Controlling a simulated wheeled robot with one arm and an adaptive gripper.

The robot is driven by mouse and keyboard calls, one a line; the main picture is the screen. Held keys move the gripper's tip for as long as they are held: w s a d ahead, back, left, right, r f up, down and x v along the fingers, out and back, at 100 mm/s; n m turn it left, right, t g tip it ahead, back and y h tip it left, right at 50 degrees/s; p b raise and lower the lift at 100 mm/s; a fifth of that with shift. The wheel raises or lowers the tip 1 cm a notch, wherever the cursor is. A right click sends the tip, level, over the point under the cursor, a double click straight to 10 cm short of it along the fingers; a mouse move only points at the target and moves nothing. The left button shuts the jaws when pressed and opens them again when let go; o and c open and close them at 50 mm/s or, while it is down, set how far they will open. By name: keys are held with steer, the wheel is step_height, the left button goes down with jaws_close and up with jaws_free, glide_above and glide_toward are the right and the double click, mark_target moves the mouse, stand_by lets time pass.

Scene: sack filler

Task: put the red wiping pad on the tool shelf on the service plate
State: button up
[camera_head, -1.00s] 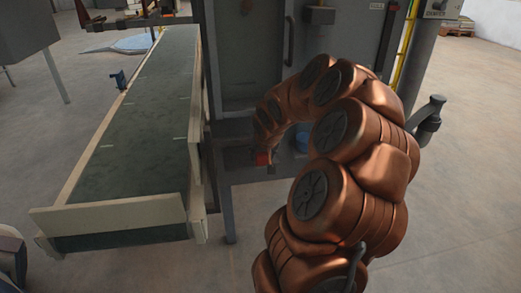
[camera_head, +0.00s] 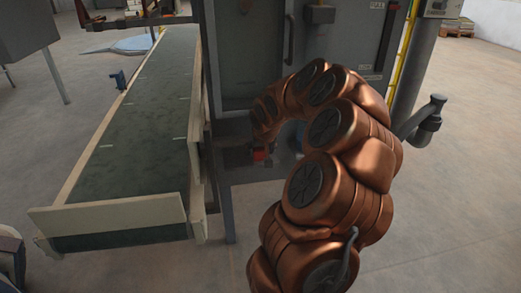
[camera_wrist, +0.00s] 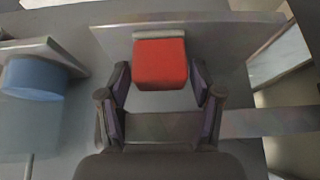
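The red wiping pad (camera_wrist: 160,64) shows in the wrist view between the two fingertips of my gripper (camera_wrist: 163,88), with a pale strip along its far edge. The fingers are apart, and a narrow gap shows on each side of the pad. In the head view the red pad (camera_head: 260,154) is a small patch below the bend of my arm, at the grey shelf (camera_head: 258,172) in front of the cabinet. My arm hides much of that shelf and my fingers there. I cannot tell which surface is the service plate.
A blue round object (camera_wrist: 35,78) stands left of the pad in the wrist view. A conveyor (camera_head: 145,130) with pale side rails runs along the left. A grey cabinet (camera_head: 248,60) rises behind the shelf. Open floor (camera_head: 455,190) lies to the right.

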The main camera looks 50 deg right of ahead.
steer(key=shift+o, duration=0.5)
steer(key=shift+r, duration=0.1)
steer(key=shift+s+r, duration=0.1)
steer(key=shift+r, duration=0.15)
steer(key=p+v, duration=0.2)
steer(key=v, duration=0.9)
steer(key=shift+s+r, duration=0.15)
steer(key=shift+r, duration=0.05)
